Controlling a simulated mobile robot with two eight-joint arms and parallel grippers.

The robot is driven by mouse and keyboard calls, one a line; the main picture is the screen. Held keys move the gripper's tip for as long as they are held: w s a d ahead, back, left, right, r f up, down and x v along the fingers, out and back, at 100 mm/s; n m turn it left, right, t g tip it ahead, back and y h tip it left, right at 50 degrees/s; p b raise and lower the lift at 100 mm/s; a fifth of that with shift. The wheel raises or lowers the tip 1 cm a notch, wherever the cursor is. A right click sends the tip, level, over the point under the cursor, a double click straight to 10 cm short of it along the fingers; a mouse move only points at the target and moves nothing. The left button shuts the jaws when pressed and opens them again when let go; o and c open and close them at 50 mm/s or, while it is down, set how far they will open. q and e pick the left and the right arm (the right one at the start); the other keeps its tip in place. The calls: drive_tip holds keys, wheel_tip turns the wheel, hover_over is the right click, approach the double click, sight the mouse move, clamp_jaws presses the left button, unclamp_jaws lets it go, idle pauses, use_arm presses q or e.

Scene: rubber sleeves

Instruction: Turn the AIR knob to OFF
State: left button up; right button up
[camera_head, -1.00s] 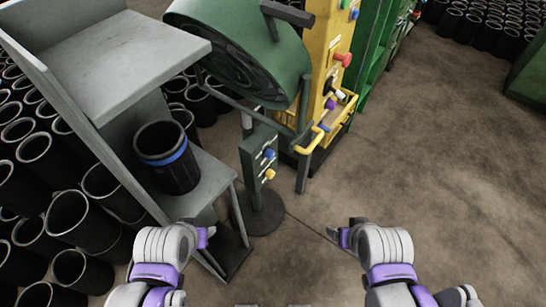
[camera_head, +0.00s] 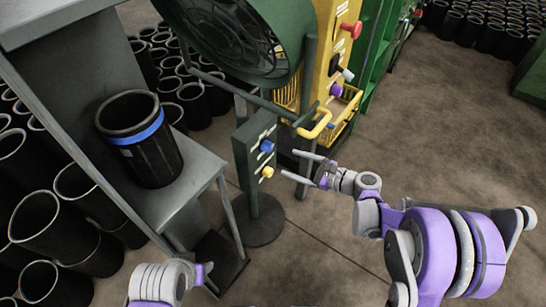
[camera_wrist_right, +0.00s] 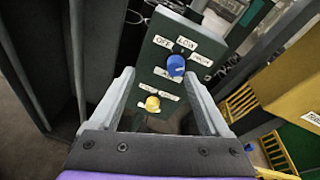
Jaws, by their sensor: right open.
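The blue knob (camera_head: 266,146), above a label that seems to read AIR, sits on a narrow dark green control panel (camera_head: 241,150) on a post. In the right wrist view the blue knob (camera_wrist_right: 176,65) has OFF, LOW and what looks like HIGH labels around its top; its exact setting is hard to read. A yellow knob (camera_head: 267,171) sits below it, also in the right wrist view (camera_wrist_right: 152,103). My right gripper (camera_head: 290,165) is open and empty, to the right of the panel and apart from the knobs.
A grey shelf stand (camera_head: 195,185) with a black sleeve (camera_head: 150,165) is left of the panel. A yellow machine column (camera_head: 335,60) and yellow rail (camera_head: 318,125) are close behind the right gripper. Floor at right is clear.

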sight(271, 149)
drive_tip(key=w+d+f+m+t+y+b, duration=0.2)
drive_tip(key=w+f+m, duration=0.2)
drive_tip(key=f, duration=0.1)
use_arm(q)
wheel_tip(271, 149, down, 4)
drive_tip(key=shift+w+f, duration=0.1)
drive_tip(key=shift+w, duration=0.05)
use_arm(e)
drive_tip(key=x, duration=1)
drive_tip(key=shift+a+f, duration=0.15)
drive_tip(key=shift+a, duration=0.2)
clamp_jaws()
